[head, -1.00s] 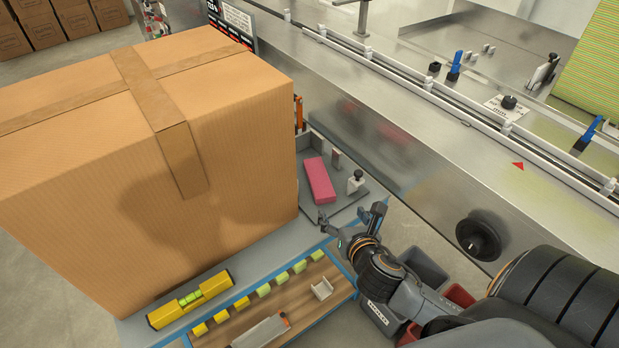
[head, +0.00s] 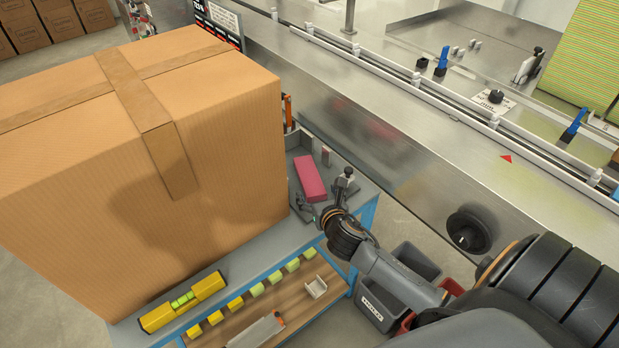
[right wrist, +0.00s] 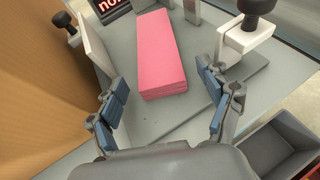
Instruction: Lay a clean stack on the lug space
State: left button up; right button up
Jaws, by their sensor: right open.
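A pink stack of folded cloths (head: 310,178) lies flat on the grey bench top beside the big carton. It also shows in the right wrist view (right wrist: 160,62), just ahead of my right gripper. My right gripper (head: 322,200) is open and empty, in front of the near end of the stack. In the right wrist view its two blue-padded fingers (right wrist: 163,107) stand apart, with the stack's near end between and beyond them. The conveyor (head: 455,120) with white rails runs along the steel machine behind. I cannot pick out a single lug space. My left gripper is out of view.
A large cardboard carton (head: 150,150) fills the left of the bench and hides much of it. A clamp with a black knob (right wrist: 245,30) stands close right of the stack. Grey and red bins (head: 385,300) sit below right. A yellow spirit level (head: 183,300) lies in front.

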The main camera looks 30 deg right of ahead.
aim_at(309, 178)
jog(key=shift+x, duration=1.2)
jog(key=c, duration=1)
